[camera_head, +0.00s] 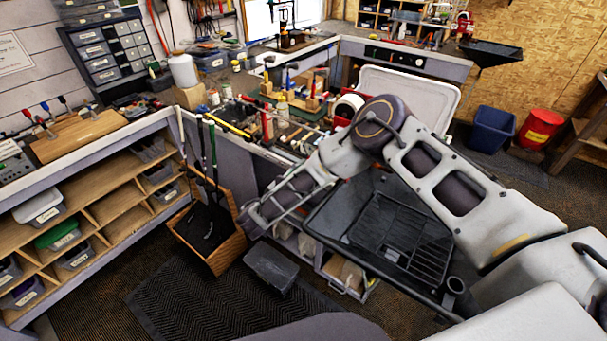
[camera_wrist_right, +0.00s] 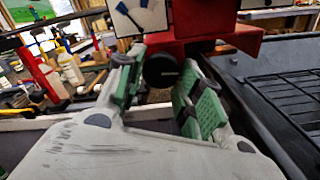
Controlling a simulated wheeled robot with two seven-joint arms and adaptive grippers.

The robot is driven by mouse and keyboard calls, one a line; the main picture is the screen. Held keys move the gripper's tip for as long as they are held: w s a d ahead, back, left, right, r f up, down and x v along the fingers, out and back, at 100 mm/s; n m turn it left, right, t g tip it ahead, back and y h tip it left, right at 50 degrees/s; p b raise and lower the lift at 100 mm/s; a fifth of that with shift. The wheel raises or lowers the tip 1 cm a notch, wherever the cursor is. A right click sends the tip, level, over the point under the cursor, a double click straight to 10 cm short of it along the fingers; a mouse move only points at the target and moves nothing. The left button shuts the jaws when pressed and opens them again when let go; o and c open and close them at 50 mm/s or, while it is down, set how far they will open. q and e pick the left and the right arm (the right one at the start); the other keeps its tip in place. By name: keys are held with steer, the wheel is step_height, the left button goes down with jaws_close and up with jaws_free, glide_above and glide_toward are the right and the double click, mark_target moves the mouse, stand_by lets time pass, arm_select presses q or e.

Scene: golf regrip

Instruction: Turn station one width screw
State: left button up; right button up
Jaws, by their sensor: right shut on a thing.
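The width screw shows as a round black knob (camera_wrist_right: 161,71) on the front of a red station body (camera_wrist_right: 210,38) in the right wrist view. My right gripper (camera_wrist_right: 164,62) has its two green-padded fingers on either side of the knob and is shut on it. The knob's far side and shaft are hidden. In the head view my right arm reaches down and left in front of the bench; the fingertips and knob cannot be made out there. My left gripper is in neither view.
A wooden box (camera_head: 224,257) with golf clubs stands left of my right arm. A dark grey bin (camera_head: 271,267) sits on the floor. A black ribbed tray surface (camera_wrist_right: 285,85) lies right of the fingers. Several bottles and tools stand on the bench behind.

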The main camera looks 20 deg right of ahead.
steer(key=shift+f, duration=0.1)
steer(key=o, duration=1)
steer(key=shift+c, duration=0.2)
steer(key=shift+s+a, duration=0.1)
steer(key=shift+a, duration=0.1)
steer(key=v, duration=1.1)
steer(key=shift+s+a, duration=0.25)
stand_by(0.6)
